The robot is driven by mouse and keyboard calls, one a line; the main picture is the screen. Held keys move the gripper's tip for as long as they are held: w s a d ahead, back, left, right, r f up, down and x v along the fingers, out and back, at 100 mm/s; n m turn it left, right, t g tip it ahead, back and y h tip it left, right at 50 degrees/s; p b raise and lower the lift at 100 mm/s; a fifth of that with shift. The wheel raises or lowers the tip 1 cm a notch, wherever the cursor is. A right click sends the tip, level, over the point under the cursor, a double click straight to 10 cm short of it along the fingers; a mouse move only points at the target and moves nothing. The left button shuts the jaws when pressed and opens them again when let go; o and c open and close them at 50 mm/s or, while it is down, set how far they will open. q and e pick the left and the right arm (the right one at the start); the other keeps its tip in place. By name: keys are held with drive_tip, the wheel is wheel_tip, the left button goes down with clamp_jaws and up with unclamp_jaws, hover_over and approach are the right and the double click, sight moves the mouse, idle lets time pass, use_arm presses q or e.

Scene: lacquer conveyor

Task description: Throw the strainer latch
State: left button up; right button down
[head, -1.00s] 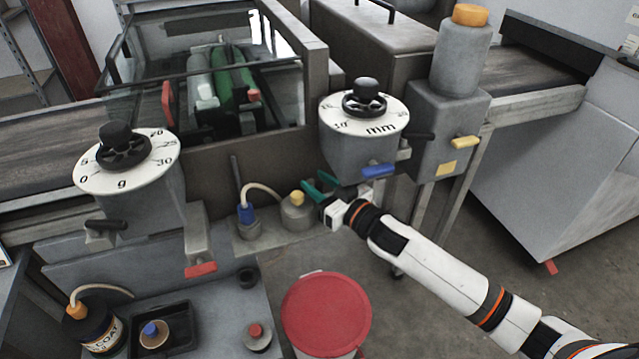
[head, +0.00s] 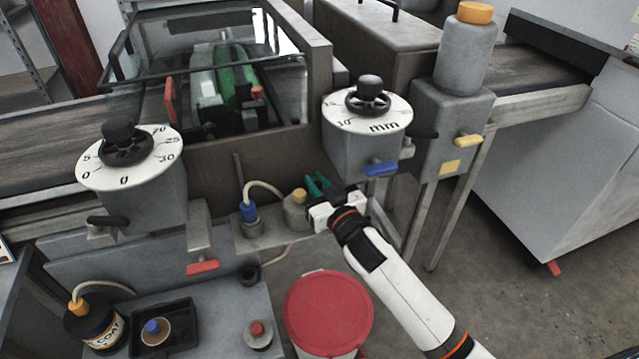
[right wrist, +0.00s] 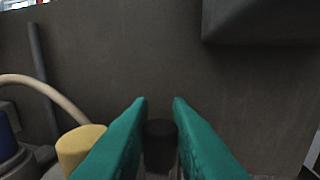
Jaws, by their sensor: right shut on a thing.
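My right gripper (head: 318,183) has teal fingers and is beside a squat grey pot (head: 297,217) with a yellow cap (head: 299,195), at the front of the machine. In the right wrist view its fingers (right wrist: 160,105) stand slightly apart, shut on a dark round-ended knob (right wrist: 160,132). The yellow cap (right wrist: 80,145) is just left of the fingers there. I cannot tell for sure whether the dark knob is the strainer latch; the fingers hide its lower part. My left gripper is not in view.
A blue-capped fitting (head: 248,212) with a pale hose stands left of the pot. The mm dial housing (head: 365,150) with a blue lever (head: 381,169) overhangs at the right. A red-lidded bucket (head: 327,310) stands below. Open floor lies to the right.

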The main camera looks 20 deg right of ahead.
drive_tip(key=shift+r, duration=0.1)
drive_tip(key=c, duration=1.4)
unclamp_jaws()
drive_tip(key=shift+o, duration=0.2)
drive_tip(key=shift+n+y, duration=0.3)
drive_tip(key=shift+y, duration=0.1)
